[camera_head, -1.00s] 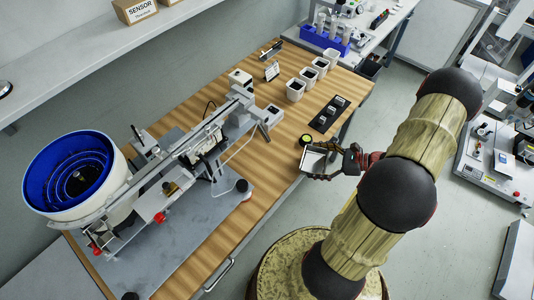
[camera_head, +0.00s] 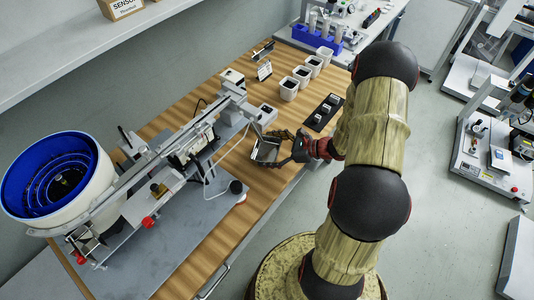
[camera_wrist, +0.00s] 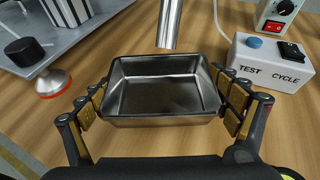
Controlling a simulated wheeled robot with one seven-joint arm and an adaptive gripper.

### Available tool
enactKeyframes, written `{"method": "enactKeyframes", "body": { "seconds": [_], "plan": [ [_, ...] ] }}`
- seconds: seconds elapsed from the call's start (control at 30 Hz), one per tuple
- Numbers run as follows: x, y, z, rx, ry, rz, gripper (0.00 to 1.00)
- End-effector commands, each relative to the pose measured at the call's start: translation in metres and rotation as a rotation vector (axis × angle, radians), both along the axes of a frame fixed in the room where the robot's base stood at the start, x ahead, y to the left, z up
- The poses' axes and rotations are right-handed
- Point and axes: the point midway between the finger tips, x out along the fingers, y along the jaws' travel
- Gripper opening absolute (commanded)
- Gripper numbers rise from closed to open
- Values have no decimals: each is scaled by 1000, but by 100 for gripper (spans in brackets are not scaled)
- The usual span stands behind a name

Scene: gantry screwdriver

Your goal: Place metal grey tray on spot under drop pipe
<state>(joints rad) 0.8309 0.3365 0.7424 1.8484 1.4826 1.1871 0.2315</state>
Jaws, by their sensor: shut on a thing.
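The metal grey tray (camera_wrist: 160,117) is a shallow, empty rectangular pan. In the wrist view it sits between the two fingers of my gripper (camera_wrist: 163,108), which is shut on its left and right sides. In the head view the tray (camera_head: 265,151) is at the right edge of the wooden table, with my gripper (camera_head: 281,147) on its right. The drop pipe (camera_wrist: 170,24) is a metal tube just beyond the tray's far rim in the wrist view. The marked spot cannot be made out. I cannot tell whether the tray touches the table.
A white TEST CYCLE box (camera_wrist: 269,62) stands right of the pipe. The feeder machine with a blue bowl (camera_head: 58,178) fills the table's left. White cups (camera_head: 289,89) and a black pad (camera_head: 323,112) stand behind.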

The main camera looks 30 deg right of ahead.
Motion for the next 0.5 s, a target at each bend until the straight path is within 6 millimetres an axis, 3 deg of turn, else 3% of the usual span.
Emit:
{"method": "enactKeyframes", "body": {
  "seconds": [0.1,0.47,0.5],
  "plan": [
    [0,0,-17,1,1,-2,63],
    [0,0,-18,0,-1,-1,63],
    [0,0,-18,0,0,-1,91]
  ]
}}
